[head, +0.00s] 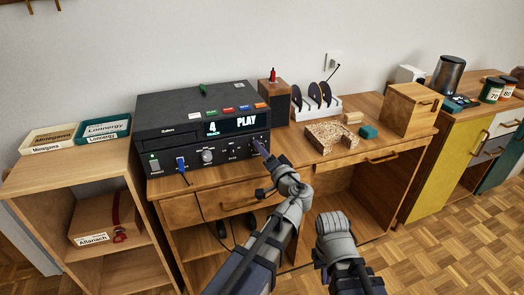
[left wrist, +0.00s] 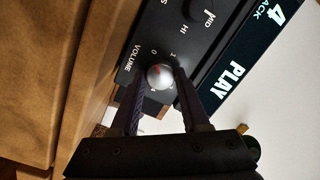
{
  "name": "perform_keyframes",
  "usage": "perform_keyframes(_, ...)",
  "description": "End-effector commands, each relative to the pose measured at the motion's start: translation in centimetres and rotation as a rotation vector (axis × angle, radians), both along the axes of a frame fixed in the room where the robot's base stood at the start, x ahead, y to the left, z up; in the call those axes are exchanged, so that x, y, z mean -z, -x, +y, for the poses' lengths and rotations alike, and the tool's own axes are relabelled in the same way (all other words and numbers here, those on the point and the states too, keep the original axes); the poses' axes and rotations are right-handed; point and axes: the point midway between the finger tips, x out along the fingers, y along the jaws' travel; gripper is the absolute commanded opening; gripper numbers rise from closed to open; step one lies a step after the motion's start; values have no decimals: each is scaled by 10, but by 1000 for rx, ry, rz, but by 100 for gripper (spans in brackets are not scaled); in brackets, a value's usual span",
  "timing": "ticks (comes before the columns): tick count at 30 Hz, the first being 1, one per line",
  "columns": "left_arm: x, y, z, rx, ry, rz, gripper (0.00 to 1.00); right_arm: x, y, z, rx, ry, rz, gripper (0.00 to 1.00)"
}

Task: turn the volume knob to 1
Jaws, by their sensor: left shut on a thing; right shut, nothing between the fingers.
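The volume knob (left wrist: 160,76) is a round silver knob with a red mark, on the black front panel of the player (head: 190,157). In the left wrist view the word VOLUME and the digits 0 and 1 are printed beside it. The red mark sits on the knob's side nearest the digits; its exact setting is hard to read. My left gripper (head: 261,148) is shut on the knob, one finger on each side, as the left wrist view (left wrist: 162,105) shows. My right gripper (head: 335,224) is shut and empty, low in front of the desk.
The player's display (head: 230,125) reads 4 and PLAY. Another knob (head: 208,157) and a blue plug (head: 181,164) with a cable are left of the volume knob.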

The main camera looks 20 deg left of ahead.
Motion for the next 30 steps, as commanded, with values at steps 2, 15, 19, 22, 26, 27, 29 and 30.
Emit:
perform_keyframes(2, 0, 0, 0, 0, 0, 0, 26, 0, 0, 0, 0, 0, 0, 0)
perform_keyframes(15, 0, 0, 0, 0, -2, 2, 0, 0, 0, 0, 0, 0, 0, 0)
perform_keyframes(19, 1, 0, 0, 0, -21, 15, 0, 1, 0, 0, 0, 0, 0, 0)
perform_keyframes(22, 1, 0, 0, 0, -56, 38, 0, 3, 0, 0, 0, 0, 0, 0)
perform_keyframes(26, 2, 0, 0, 0, -126, 86, 0, 6, 0, 0, 0, 0, 0, 0)
perform_keyframes(27, 2, 0, 0, 0, -154, 105, 0, 7, 0, 0, 0, 0, 0, 0)
perform_keyframes(29, 2, 0, 0, 0, -198, 134, 0, 8, 0, 0, 0, 0, 0, 0)
perform_keyframes(30, 3, 0, 0, 0, -228, 155, 0, 9, 0, 0, 0, 0, 0, 0)
